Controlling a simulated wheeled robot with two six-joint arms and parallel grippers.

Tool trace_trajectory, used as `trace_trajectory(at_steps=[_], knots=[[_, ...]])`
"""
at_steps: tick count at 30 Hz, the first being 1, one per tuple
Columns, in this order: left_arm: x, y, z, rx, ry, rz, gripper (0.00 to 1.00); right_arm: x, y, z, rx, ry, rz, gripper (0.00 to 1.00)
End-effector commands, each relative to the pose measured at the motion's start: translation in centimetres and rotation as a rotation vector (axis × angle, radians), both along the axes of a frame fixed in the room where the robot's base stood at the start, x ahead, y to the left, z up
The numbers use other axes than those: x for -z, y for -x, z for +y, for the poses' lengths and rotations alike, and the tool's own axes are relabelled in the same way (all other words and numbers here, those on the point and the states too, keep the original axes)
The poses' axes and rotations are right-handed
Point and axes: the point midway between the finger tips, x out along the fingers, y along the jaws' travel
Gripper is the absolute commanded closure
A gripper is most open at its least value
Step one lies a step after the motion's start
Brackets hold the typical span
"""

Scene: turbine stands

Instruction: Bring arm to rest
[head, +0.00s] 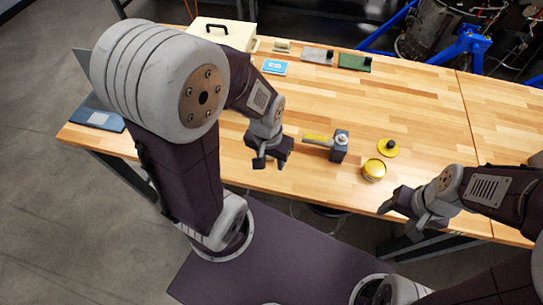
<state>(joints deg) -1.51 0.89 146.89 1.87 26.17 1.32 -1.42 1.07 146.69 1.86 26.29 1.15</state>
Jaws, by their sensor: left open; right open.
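My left gripper (267,162) is open and empty over the front part of the wooden workbench (430,110). Its arm comes in from the left and bends down toward the bench. My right gripper (388,206) is open and empty near the bench's front edge at the right. A grey block-like tool with a yellow handle (319,139) lies on the bench, just right of my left gripper and apart from it. A yellow round tin (374,169) stands between the two grippers, touching neither.
A yellow disc with a dark knob (388,147) lies behind the tin. A cream case (222,33), a blue box (275,67), a grey part (317,56) and a green part (354,62) stand along the back edge. A laptop-like item (98,117) sits at the left.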

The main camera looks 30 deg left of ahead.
Motion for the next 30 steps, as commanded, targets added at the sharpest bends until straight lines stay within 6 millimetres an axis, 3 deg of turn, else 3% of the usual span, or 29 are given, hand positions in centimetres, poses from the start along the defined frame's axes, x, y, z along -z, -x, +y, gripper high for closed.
trace_trajectory(at_steps=[5, 8, 12, 14, 30], knots=[[0.8, 0.0, 0.0, 0.0, 0.0, 0.001, 0.58, 0.8, 0.0, 0.0, 0.0, 0.0, 0.0, 0.39], [3.5, -0.1, 0.0, 0.001, 0.0, 0.001, 0.58, 3.5, 0.0, 0.0, 0.0, 0.0, 0.0, 0.39], [8.7, -0.1, 0.0, 0.001, 0.0, 0.002, 0.58, 8.7, 0.0, 0.0, 0.0, 0.0, 0.0, 0.39], [10.0, -0.1, 0.0, 0.001, 0.0, 0.002, 0.58, 10.0, 0.0, 0.0, 0.0, 0.0, 0.001, 0.39], [9.2, -0.1, 0.0, 0.001, 0.0, 0.002, 0.58, 9.2, -0.1, 0.0, 0.0, 0.0, 0.0, 0.39]])
